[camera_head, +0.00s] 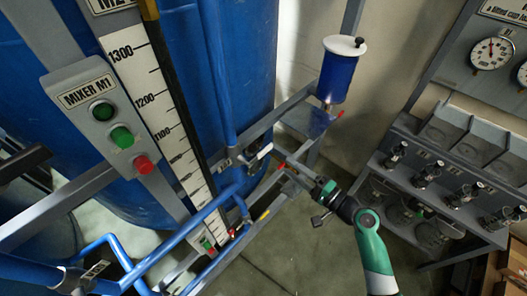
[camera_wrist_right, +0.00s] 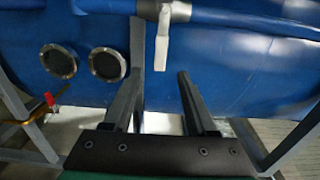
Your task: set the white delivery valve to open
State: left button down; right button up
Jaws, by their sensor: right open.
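A white lever handle (camera_wrist_right: 162,36) hangs down from a blue pipe in the right wrist view. It lies just beyond the gap between my fingertips, and no finger touches it. A small pale fitting (camera_head: 262,152) beside the blue tank in the head view may be the same valve; it is too small to be sure. My right gripper (camera_head: 288,174) reaches in from the lower right, near the blue pipes and grey frame. In the right wrist view its two fingers (camera_wrist_right: 160,78) are apart with nothing between them. My left gripper is not clearly seen.
A blue tank (camera_head: 245,60) stands behind a grey frame and blue pipes (camera_head: 175,245). A blue pot with a white lid (camera_head: 345,45) stands beyond my gripper. A MIXER M1 button box (camera_head: 115,122) is at left. A panel with several valves (camera_head: 445,165) is at right.

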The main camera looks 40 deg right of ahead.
aim_at(267, 152)
jog(key=w, duration=1)
jog(key=shift+w+a, duration=0.4)
grip_shut()
dwell(0.7)
